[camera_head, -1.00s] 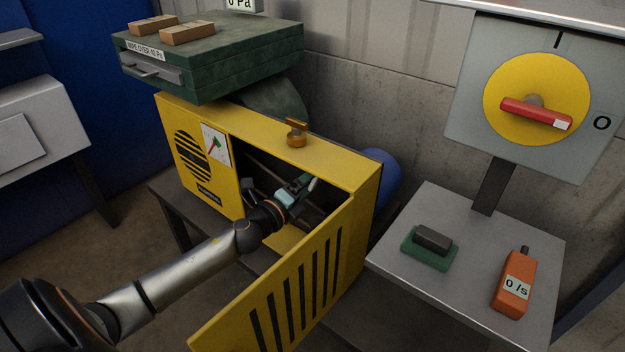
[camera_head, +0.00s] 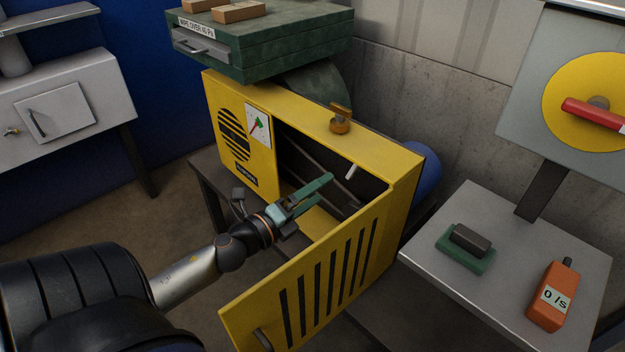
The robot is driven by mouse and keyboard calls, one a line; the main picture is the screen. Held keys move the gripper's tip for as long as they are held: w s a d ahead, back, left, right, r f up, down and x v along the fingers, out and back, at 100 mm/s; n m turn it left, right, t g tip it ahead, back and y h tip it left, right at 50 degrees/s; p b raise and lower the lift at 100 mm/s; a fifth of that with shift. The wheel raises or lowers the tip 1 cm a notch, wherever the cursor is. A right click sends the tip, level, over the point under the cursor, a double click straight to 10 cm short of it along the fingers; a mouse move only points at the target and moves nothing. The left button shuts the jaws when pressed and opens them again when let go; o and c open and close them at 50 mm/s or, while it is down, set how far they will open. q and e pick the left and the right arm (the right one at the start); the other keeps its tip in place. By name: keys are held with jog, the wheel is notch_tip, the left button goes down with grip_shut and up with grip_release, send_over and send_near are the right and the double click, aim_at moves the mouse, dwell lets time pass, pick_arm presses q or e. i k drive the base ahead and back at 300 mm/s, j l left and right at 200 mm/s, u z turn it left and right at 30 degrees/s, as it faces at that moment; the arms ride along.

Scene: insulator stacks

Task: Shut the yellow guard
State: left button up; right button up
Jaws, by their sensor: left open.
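The yellow guard (camera_head: 313,281) is a slotted door, hinged at the right of the yellow housing (camera_head: 375,150). It stands swung open towards me, with a dark handle (camera_head: 262,340) near its free lower left edge. The housing's opening (camera_head: 330,175) is dark inside, with a small white part (camera_head: 351,171) showing near its right. My left gripper (camera_head: 321,196) is open with green fingers, in front of the opening and behind the guard's top edge. It holds nothing that I can see. My right gripper is not in view.
A green box (camera_head: 265,40) with a drawer stands above the housing. A brass knob (camera_head: 341,119) sits on the housing top. At right, a grey table (camera_head: 495,210) bears a green-based block (camera_head: 465,246) and an orange meter (camera_head: 553,296). A grey cabinet (camera_head: 65,110) stands at left.

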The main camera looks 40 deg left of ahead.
aim_at(284, 310)
jog(key=k+j, duration=0.1)
jog(key=k, duration=0.9)
